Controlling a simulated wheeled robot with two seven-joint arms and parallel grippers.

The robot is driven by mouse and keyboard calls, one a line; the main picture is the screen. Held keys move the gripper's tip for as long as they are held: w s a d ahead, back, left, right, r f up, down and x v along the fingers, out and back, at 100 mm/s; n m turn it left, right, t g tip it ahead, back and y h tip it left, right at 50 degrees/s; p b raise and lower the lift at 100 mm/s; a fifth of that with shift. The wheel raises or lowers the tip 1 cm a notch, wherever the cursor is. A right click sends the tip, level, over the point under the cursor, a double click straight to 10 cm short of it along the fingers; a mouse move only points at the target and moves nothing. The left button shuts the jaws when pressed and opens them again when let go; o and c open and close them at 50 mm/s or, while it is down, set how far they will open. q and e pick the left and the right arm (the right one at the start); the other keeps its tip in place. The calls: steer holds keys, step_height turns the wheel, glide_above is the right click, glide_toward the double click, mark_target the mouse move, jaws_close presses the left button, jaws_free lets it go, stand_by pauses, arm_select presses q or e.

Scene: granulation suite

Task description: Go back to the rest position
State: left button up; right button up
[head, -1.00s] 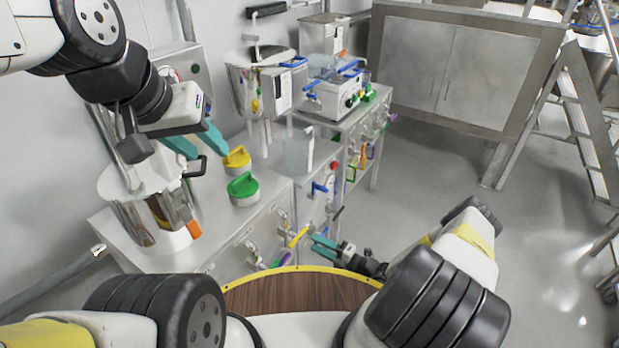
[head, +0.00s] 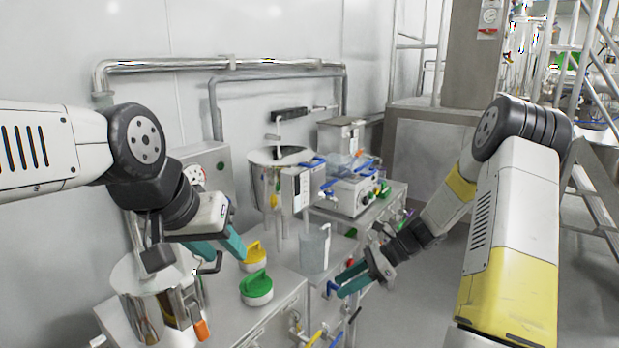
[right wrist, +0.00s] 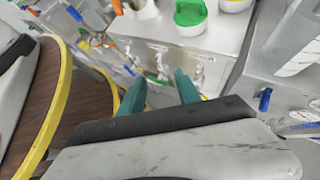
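My left gripper (head: 222,246) has teal fingers and hangs over the left counter, beside the steel pot and left of the yellow-lidded container. Its fingers look apart, with nothing between them. My right gripper (head: 337,288) is in front of the counter's right part, low and near the cabinet fronts. Its two teal fingers also show in the right wrist view (right wrist: 158,88), spread apart with nothing between them.
A steel pot (head: 147,298), a green-lidded container (head: 257,290), a yellow-lidded container (head: 255,259) and a clear beaker (head: 314,249) stand on the counter. Behind are a steel vessel (head: 268,185) and a white machine (head: 352,190). A ladder stands at right.

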steer(key=s+d+r+n+t+h, duration=0.2)
steer(key=s+r+n+t+h, duration=0.1)
steer(key=s+r+n, duration=0.6)
steer(key=s+d+r+n+t+h, duration=0.3)
steer(key=s+r+n, duration=0.7)
steer(key=r, duration=0.5)
steer(key=shift+s+r+t+h, duration=0.4)
steer(key=shift+s+t+h, duration=0.15)
steer(key=shift+h, duration=0.65)
steer(key=shift+a, duration=0.1)
